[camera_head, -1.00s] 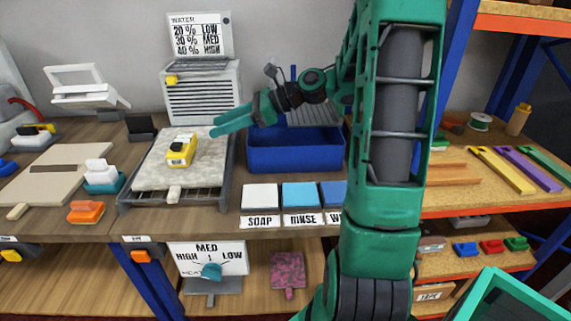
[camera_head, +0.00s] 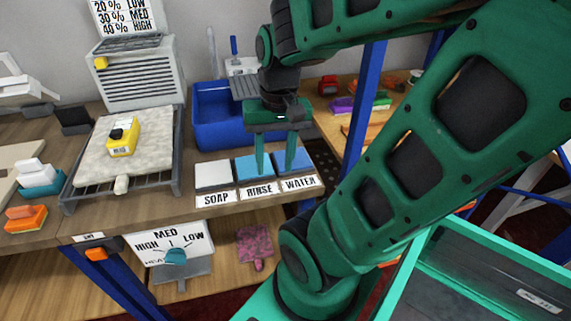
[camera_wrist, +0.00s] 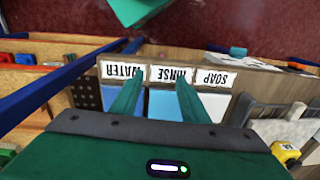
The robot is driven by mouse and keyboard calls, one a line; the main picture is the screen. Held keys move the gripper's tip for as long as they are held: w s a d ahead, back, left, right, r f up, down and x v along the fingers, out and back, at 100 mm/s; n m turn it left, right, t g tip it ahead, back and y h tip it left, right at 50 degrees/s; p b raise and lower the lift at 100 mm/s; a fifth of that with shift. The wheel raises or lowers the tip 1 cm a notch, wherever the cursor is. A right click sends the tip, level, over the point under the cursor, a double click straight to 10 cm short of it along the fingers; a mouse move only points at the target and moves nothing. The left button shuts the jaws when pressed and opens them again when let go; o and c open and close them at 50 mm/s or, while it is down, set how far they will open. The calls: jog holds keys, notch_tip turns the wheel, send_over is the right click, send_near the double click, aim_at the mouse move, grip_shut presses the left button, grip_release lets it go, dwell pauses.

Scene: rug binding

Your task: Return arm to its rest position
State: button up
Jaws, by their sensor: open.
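My gripper (camera_head: 275,158) is open and empty, its two green fingers pointing down above the RINSE and WATER pads at the front of the bench. In the wrist view my gripper (camera_wrist: 155,97) shows the two fingers apart with nothing between them. My arm is folded back at the right of the head view, with its elbow high. The white SOAP pad (camera_head: 213,175), the blue RINSE pad (camera_head: 252,168) and the darker blue WATER pad (camera_head: 299,160) lie in a row. I cannot tell how far the fingertips are above the pads.
A blue basin (camera_head: 215,125) stands behind the pads. A rug piece (camera_head: 95,163) with a yellow tool (camera_head: 123,143) on it lies on a rack at left. A grey vented box (camera_head: 140,80) stands behind. A teal tray (camera_head: 480,270) is at lower right, and shelving stands right.

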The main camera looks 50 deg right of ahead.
jog(key=s, duration=0.2)
jog(key=s+n, duration=0.1)
jog(key=shift+s+d+g, duration=0.3)
jog(key=shift+s+d, duration=0.05)
jog(key=shift+d, duration=0.05)
jog(key=shift+w+f, duration=0.2)
jog(key=shift+w, duration=0.5)
dwell(0.8)
